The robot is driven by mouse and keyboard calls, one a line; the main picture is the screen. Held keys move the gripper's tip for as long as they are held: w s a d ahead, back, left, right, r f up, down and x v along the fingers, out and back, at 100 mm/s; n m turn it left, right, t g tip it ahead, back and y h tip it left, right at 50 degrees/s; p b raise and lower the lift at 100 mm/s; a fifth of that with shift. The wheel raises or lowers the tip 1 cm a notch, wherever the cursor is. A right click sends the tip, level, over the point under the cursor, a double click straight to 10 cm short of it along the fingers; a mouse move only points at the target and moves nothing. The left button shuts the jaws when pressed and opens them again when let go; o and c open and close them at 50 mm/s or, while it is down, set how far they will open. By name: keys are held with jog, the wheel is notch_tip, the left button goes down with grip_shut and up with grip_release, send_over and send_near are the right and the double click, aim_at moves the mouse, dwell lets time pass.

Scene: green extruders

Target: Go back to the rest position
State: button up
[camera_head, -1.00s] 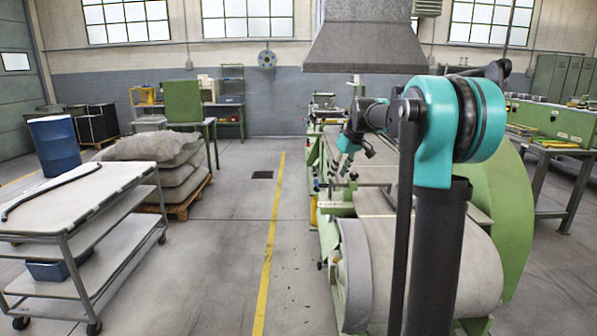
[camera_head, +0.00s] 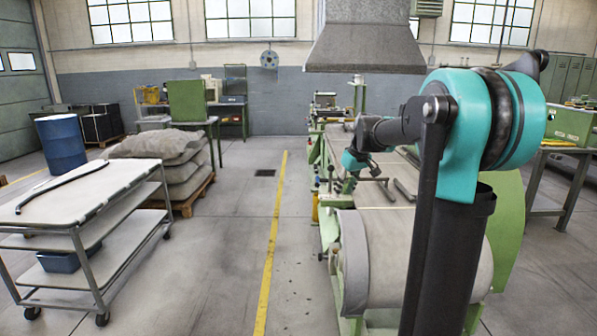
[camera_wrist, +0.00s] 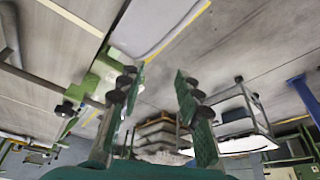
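My gripper (camera_wrist: 158,88) is open in the wrist view. Its two fingers with green pads stand apart with nothing between them. In the head view, my gripper (camera_head: 362,170) is small and partly hidden at the end of my arm. It appears over the green machine (camera_head: 400,245), with its grey belt and rounded near end. Whether it touches the machine cannot be told. The rest position is not marked in either view.
A grey hood (camera_head: 365,45) hangs above the machine.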

jog(key=s+d+f+m, duration=0.1)
jog(key=s+f+m, duration=0.1)
jog(key=s+f, duration=0.5)
jog(key=s+d+f+m+h, duration=0.1)
jog(key=s+f, duration=0.6)
jog(key=s, duration=0.8)
jog(key=s+d+f+m+h, duration=0.1)
jog(key=s+f+m, duration=0.1)
jog(key=s+f, duration=0.6)
jog(key=s, duration=0.3)
jog(key=shift+s+d+m, duration=0.15)
jog(key=shift+d+m, duration=0.05)
jog(key=shift+m, duration=0.1)
